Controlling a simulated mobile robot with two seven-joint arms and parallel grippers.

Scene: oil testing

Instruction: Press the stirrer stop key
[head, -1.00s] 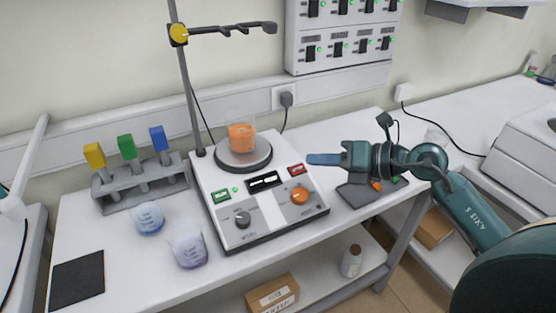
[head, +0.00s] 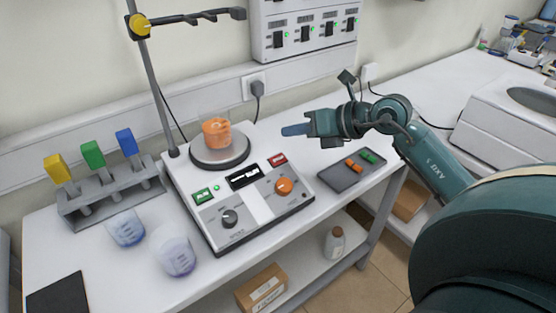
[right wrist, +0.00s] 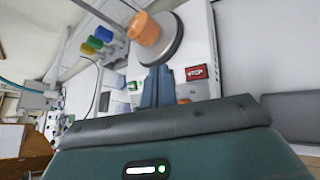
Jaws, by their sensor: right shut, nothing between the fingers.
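The stirrer (head: 222,213) is a white hotplate unit on the bench, with a round plate holding a beaker of orange liquid (head: 216,132). Its red stop key (head: 278,160) is at the right of its panel; "STOP" shows on it in the right wrist view (right wrist: 196,73). A green key (head: 203,196) sits at the panel's left, by a lit green light. My right gripper (head: 296,130) is shut and empty, its blue fingertips above and slightly right of the stop key, apart from it. The fingers also show in the right wrist view (right wrist: 157,88). My left gripper is not in view.
A stand with a clamp (head: 140,25) rises behind the stirrer. A rack (head: 105,190) with yellow, green and blue-topped tools and two beakers (head: 174,251) stand left. A dark tray (head: 352,170) with orange and green items lies right.

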